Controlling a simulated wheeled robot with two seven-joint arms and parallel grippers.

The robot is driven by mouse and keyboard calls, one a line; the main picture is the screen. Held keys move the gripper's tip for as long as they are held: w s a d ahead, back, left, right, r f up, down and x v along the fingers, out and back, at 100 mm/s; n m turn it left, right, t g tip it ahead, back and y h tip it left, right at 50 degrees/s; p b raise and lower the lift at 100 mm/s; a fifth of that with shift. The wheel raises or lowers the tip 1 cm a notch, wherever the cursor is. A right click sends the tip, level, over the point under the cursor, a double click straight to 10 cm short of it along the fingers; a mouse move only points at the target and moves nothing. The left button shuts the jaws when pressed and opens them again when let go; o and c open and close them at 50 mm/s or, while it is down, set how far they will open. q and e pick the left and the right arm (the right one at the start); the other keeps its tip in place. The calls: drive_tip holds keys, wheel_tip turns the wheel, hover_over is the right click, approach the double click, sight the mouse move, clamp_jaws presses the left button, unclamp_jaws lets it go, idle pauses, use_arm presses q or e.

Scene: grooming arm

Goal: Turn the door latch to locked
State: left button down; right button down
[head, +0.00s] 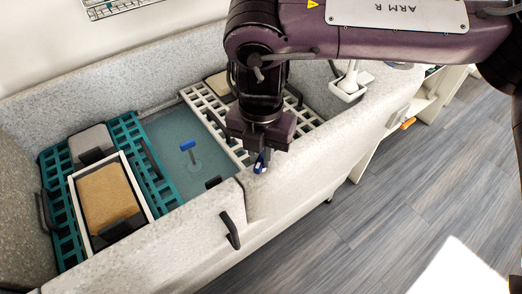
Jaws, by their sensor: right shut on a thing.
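The door latch (259,167) is a small blue lever on the top of the speckled grey tub's front wall, by the seam beside the door. My right gripper (262,155) comes down over it from above and is shut on it. The fingers hide part of the latch, so its exact angle is hard to tell. The door (205,225) is the front wall panel left of the seam, with a dark handle (231,231); it appears flush with the wall. My left gripper is not in view.
Inside the tub are a blue T-handle (188,146), teal grating (128,128), a white grating (207,110) and a tan pad in a white frame (108,198). A white holder (347,89) sits at the right end. The floor (400,190) in front is clear.

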sight(262, 158)
drive_tip(key=m+p, duration=0.1)
drive_tip(key=m, duration=0.2)
drive_tip(key=shift+r+m+p, duration=0.15)
drive_tip(key=shift+m+p, duration=0.15)
drive_tip(key=shift+w+m+p, duration=0.1)
drive_tip(key=shift+m+p, duration=0.55)
drive_tip(key=shift+m, duration=0.85)
drive_tip(key=c, duration=1.4)
unclamp_jaws()
wheel_tip(262, 158, up, 8)
drive_tip(key=shift+f, duration=0.2)
